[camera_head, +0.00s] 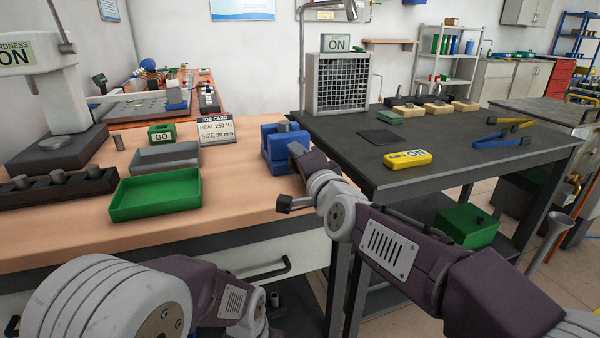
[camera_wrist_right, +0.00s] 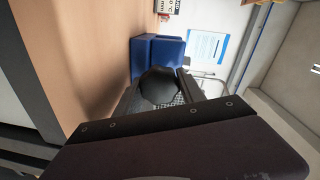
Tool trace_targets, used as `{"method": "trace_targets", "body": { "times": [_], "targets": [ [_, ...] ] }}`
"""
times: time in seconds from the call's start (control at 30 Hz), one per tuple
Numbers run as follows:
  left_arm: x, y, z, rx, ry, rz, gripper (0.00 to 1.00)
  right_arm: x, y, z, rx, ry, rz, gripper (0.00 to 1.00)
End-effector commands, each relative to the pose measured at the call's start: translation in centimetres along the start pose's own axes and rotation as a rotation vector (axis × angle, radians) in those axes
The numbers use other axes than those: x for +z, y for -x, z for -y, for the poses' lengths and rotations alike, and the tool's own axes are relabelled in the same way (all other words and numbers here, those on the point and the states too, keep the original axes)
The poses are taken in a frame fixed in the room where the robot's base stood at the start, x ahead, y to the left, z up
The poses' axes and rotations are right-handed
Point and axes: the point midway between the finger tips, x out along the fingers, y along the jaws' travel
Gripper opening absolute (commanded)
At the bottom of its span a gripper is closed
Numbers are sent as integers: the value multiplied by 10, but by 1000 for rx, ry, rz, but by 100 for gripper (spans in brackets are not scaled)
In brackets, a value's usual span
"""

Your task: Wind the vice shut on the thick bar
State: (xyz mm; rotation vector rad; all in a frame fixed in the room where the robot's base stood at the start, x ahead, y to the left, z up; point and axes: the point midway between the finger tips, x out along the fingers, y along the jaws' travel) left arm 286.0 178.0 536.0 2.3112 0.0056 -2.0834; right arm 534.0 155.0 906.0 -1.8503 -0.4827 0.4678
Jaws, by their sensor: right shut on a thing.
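The blue vice (camera_head: 272,157) stands at the right end of the wooden bench. A short grey piece (camera_head: 284,127) shows at its jaws; my arm partly hides the vice, and I cannot tell how tightly the piece is held. My right gripper (camera_head: 292,160) is at the vice's near right side. In the right wrist view the blue vice (camera_wrist_right: 158,50) is behind a dark round knob (camera_wrist_right: 158,86), which sits between the fingers of my right gripper (camera_wrist_right: 158,95), shut on it. My left arm crosses the bottom of the head view; its gripper is not in view.
A green tray (camera_head: 155,212), grey tray (camera_head: 165,157) and job card (camera_head: 216,130) stand left of the vice. A black rack (camera_head: 58,193) holds several short bars.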

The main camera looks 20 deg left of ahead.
Motion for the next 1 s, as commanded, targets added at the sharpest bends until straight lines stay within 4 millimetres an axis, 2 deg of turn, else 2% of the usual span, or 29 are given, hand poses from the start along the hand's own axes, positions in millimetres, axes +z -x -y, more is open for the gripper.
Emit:
{"method": "trace_targets", "body": {
  "times": [0.03,0.4,1.0],
  "targets": [
    [1,-10,0,0,0,0,0,1,0,-6,0,-41,3,6],
    [4,-39,1,0,0,0,0,1,-1,-5,0,-391,35,6],
    [7,-65,1,0,0,0,0,2,-1,-5,0,-948,84,6]
  ]
}}
